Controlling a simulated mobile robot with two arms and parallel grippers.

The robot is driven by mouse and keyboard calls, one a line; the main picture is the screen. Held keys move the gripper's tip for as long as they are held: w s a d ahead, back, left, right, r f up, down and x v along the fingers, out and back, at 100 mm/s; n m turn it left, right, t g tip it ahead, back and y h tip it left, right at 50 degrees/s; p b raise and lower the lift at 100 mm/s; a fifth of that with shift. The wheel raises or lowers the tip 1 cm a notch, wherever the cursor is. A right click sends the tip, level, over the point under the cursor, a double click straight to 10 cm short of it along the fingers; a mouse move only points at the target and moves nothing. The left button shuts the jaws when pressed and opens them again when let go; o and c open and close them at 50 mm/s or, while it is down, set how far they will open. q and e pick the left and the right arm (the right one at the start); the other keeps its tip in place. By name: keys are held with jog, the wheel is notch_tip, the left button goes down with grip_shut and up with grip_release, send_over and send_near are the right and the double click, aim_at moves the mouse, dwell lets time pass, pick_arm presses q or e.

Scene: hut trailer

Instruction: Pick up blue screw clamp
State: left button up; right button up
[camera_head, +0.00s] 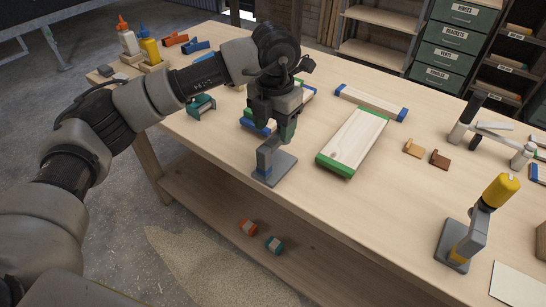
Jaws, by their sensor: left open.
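What looks like the blue screw clamp (265,161) stands upright near the table's front edge. It has a grey base plate, a grey post and a blue patch low down. My left gripper (282,125) is open, pointing down at the clamp's top, with its dark, greenish-tipped fingers overlapping it in the picture. The clamp's top is hidden behind the gripper, so I cannot tell whether they touch. My right gripper is not in view.
A similar stand with a yellow top (499,190) is at the right on the wooden table (330,210). A green-ended board (354,140) lies right of the gripper. A teal clamp (201,106) lies left. Small orange (248,227) and teal pieces lie on the lower shelf.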

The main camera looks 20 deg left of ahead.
aim_at(271, 141)
pick_arm(q)
jog(key=shift+a+f, duration=0.1)
jog(key=shift+f, duration=0.35)
jog(key=f, duration=0.1)
jog(key=f+p, duration=0.1)
jog(key=f, duration=0.2)
jog(key=shift+s+a+f, duration=0.15)
jog(key=shift+a, duration=0.2)
jog(key=shift+f, duration=0.15)
jog(key=shift+d, duration=0.1)
jog(key=c, duration=0.5)
grip_shut()
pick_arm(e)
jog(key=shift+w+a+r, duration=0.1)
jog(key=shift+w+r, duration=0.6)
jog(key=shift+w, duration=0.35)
pick_arm(q)
jog(key=shift+r, duration=0.3)
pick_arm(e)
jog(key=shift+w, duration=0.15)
